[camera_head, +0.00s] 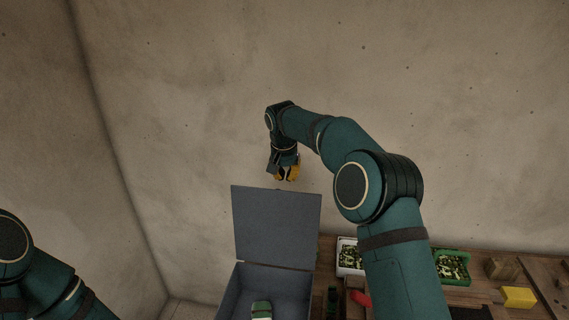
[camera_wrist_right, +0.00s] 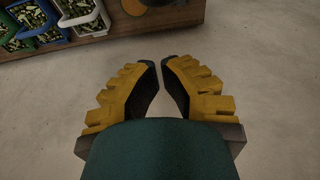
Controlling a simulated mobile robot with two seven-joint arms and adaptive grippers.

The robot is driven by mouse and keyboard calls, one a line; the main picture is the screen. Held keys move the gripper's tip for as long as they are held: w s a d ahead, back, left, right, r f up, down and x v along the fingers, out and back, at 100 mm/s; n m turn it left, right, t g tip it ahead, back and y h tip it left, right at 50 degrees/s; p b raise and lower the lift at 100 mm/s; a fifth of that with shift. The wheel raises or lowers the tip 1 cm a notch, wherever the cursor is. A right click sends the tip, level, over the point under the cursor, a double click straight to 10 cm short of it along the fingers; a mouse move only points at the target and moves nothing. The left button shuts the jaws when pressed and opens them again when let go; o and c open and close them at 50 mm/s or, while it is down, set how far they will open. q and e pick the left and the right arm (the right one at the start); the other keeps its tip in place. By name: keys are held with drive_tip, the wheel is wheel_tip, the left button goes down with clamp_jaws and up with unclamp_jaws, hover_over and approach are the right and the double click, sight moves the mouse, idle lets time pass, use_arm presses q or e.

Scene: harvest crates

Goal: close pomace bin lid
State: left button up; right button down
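The grey pomace bin (camera_head: 232,295) stands at the bottom centre of the head view. Its flat grey lid (camera_head: 277,225) is raised, standing nearly upright at the bin's back edge. My right gripper (camera_head: 287,178) is just above the lid's top edge in the picture, pointing down; I cannot tell if it touches the lid. Its yellow-padded fingers also show in the right wrist view (camera_wrist_right: 162,62), with a narrow gap and nothing between them. The lid is not recognisable in that view. My left arm shows at the lower left, but its gripper is out of frame.
A green-and-white object (camera_head: 261,310) is inside the bin. To the right, a wooden bench (camera_head: 480,292) bears a white crate (camera_head: 345,271), a green crate (camera_head: 465,283) and a yellow block (camera_head: 518,297). A concrete wall rises behind.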

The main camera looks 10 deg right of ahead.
drive_tip(key=shift+s+a+f, duration=0.35)
drive_tip(key=shift+s+f, duration=0.1)
drive_tip(key=shift+s, duration=0.35)
drive_tip(key=shift+s+a+f, duration=0.3)
drive_tip(key=shift+s+f, duration=0.1)
drive_tip(key=shift+s, duration=0.35)
